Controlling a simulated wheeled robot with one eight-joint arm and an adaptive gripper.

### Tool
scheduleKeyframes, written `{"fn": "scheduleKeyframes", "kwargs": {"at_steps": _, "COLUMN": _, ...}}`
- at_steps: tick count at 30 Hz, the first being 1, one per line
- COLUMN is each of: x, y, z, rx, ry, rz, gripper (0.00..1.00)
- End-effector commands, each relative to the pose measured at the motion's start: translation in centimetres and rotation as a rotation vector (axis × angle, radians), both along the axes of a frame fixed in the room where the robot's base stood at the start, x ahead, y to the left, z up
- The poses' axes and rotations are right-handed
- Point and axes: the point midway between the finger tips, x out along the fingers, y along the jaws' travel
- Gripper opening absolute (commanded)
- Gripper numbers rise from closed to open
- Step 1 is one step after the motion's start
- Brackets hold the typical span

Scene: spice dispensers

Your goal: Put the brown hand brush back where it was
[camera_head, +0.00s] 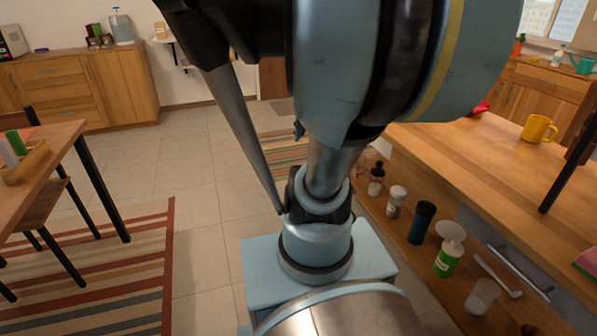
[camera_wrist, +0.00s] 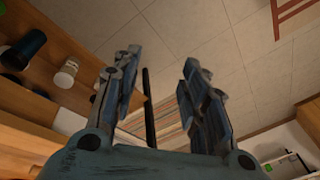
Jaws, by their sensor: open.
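I cannot make out a brown hand brush in either view. My gripper (camera_wrist: 157,72) shows in the wrist view with its two blue-grey fingers spread apart. It is open, and I see nothing clasped between the fingers. A thin dark upright bar shows in the gap between them, and I cannot tell what it belongs to. In the head view my arm fills the middle and hides the gripper and part of the room.
A low shelf holds a dark blue bottle (camera_head: 422,222), a green-labelled bottle (camera_head: 448,258) and a white-lidded jar (camera_head: 396,201). A yellow mug (camera_head: 538,128) stands on the wooden counter (camera_head: 450,155). A table (camera_head: 62,140) stands left. Tiled floor (camera_head: 200,190) is open between.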

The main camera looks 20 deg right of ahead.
Motion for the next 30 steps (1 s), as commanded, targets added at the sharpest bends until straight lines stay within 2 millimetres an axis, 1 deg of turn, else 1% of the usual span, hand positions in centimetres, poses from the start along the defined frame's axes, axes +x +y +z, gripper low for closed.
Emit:
{"fn": "scheduleKeyframes", "kwargs": {"at_steps": 1, "x": -1.4, "y": 1.3, "z": -1.2, "rx": -0.025, "ry": 0.008, "rz": 0.116, "gripper": 0.4}}
{"fn": "scheduleKeyframes", "kwargs": {"at_steps": 3, "x": -3.2, "y": 2.6, "z": -2.7, "rx": -0.062, "ry": 0.018, "rz": 0.28, "gripper": 0.4}}
{"fn": "scheduleKeyframes", "kwargs": {"at_steps": 6, "x": -5.3, "y": 3.9, "z": -4.6, "rx": -0.108, "ry": 0.03, "rz": 0.484, "gripper": 0.4}}
{"fn": "scheduleKeyframes", "kwargs": {"at_steps": 9, "x": -6.9, "y": 4.7, "z": -6.1, "rx": -0.143, "ry": 0.039, "rz": 0.64, "gripper": 0.4}}
{"fn": "scheduleKeyframes", "kwargs": {"at_steps": 12, "x": -7.8, "y": 5.1, "z": -7.0, "rx": -0.164, "ry": 0.044, "rz": 0.736, "gripper": 0.4}}
{"fn": "scheduleKeyframes", "kwargs": {"at_steps": 17, "x": -8.2, "y": 5.1, "z": -7.5, "rx": -0.176, "ry": 0.047, "rz": 0.788, "gripper": 0.4}}
{"fn": "scheduleKeyframes", "kwargs": {"at_steps": 30, "x": -8.2, "y": 5.1, "z": -7.4, "rx": -0.176, "ry": 0.047, "rz": 0.784, "gripper": 0.4}}
